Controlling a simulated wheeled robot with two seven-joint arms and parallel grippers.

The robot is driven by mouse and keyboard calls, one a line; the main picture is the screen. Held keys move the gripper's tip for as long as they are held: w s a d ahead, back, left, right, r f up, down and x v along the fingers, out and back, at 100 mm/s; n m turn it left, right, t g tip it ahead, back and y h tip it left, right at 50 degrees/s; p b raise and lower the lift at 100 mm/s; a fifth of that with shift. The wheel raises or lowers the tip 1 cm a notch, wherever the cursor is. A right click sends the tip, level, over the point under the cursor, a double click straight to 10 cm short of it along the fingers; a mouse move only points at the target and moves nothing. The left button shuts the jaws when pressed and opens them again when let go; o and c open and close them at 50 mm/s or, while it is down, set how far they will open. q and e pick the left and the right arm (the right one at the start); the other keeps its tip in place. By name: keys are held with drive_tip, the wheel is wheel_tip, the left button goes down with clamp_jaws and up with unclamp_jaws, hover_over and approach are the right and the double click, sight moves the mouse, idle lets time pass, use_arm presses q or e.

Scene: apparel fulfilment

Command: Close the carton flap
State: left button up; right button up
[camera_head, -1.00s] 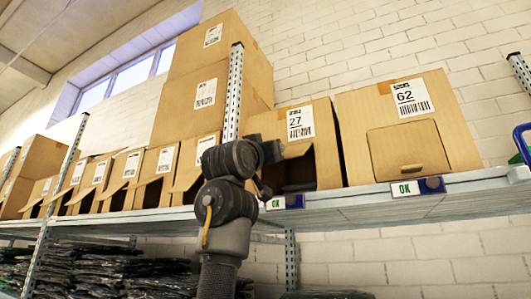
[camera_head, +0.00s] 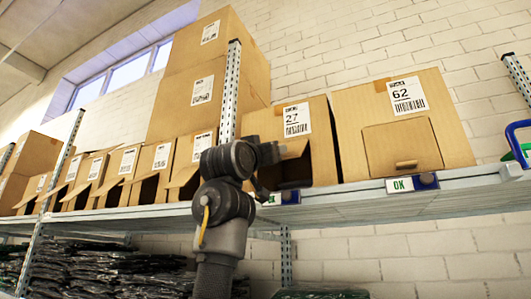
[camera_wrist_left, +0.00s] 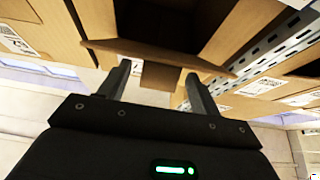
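Carton 27 (camera_head: 320,145) stands on the shelf with its front opening dark and its brown flap (camera_head: 294,149) sticking out at the top of the opening. My left gripper (camera_head: 268,155) is in front of the left part of that opening, close to the flap; its fingertips are hard to make out in the head view. In the left wrist view the two fingers (camera_wrist_left: 159,86) are apart, with nothing clamped between them. They are close to the edge of a brown flap (camera_wrist_left: 160,54) below a dark carton opening. I cannot tell whether they touch it. My right gripper is not in view.
Carton 62 (camera_head: 437,110), with its front panel shut, stands right of carton 27. A metal upright (camera_head: 230,92) and several open cartons (camera_head: 150,189) are to the left. The shelf edge (camera_head: 345,208) carries OK tags. Dark bagged goods (camera_head: 90,268) lie below.

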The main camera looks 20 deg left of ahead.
use_arm(q)
drive_tip(key=shift+s, duration=0.1)
drive_tip(key=b+v, duration=0.6)
drive_tip(key=v, duration=0.4)
drive_tip(key=shift+s+f+b, duration=0.2)
drive_tip(key=shift+s+b, duration=0.1)
drive_tip(key=shift+b, duration=0.1)
drive_tip(key=shift+c, duration=0.2)
